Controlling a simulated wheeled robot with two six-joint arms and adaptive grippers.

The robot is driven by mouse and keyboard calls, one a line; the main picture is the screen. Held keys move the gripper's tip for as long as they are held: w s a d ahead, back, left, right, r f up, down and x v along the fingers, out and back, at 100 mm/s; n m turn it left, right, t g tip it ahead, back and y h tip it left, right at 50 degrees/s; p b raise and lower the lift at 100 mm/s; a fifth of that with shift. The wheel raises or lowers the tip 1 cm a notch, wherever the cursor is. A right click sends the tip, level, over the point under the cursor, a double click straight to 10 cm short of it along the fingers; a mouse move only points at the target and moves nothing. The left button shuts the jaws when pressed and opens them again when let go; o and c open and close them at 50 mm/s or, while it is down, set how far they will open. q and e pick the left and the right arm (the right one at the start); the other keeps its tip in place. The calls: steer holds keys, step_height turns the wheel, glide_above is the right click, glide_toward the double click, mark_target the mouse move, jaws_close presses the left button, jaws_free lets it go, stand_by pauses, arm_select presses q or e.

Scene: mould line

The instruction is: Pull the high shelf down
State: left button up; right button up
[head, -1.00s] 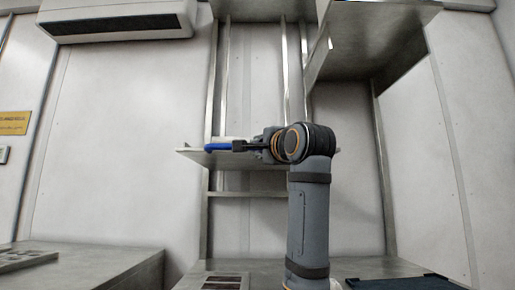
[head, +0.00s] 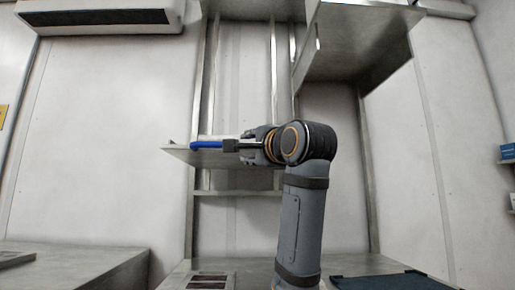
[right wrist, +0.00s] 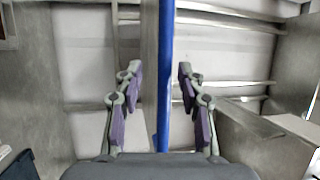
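The high shelf (head: 188,155) is a thin grey metal board between upright rails in the head view, with a blue handle bar (head: 205,146) at its front. My right gripper (head: 228,146) is level with the shelf, at the blue bar. In the right wrist view the shelf (right wrist: 149,60) shows edge-on with the blue bar (right wrist: 164,85) along it. Both lie between the spread fingers of my right gripper (right wrist: 158,95), with a visible gap on each side. The right gripper is open. My right arm hides the shelf's right end. My left gripper is not in view.
A grey metal cabinet (head: 360,45) hangs at upper right. A steel counter (head: 80,265) stands at lower left. A tray with dark slots (head: 210,281) and a dark mat (head: 395,282) lie on the lower bench. A wall unit (head: 100,17) hangs at upper left.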

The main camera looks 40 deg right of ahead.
steer(key=v, duration=0.8)
steer(key=shift+s, duration=0.2)
steer(key=shift+f, duration=0.1)
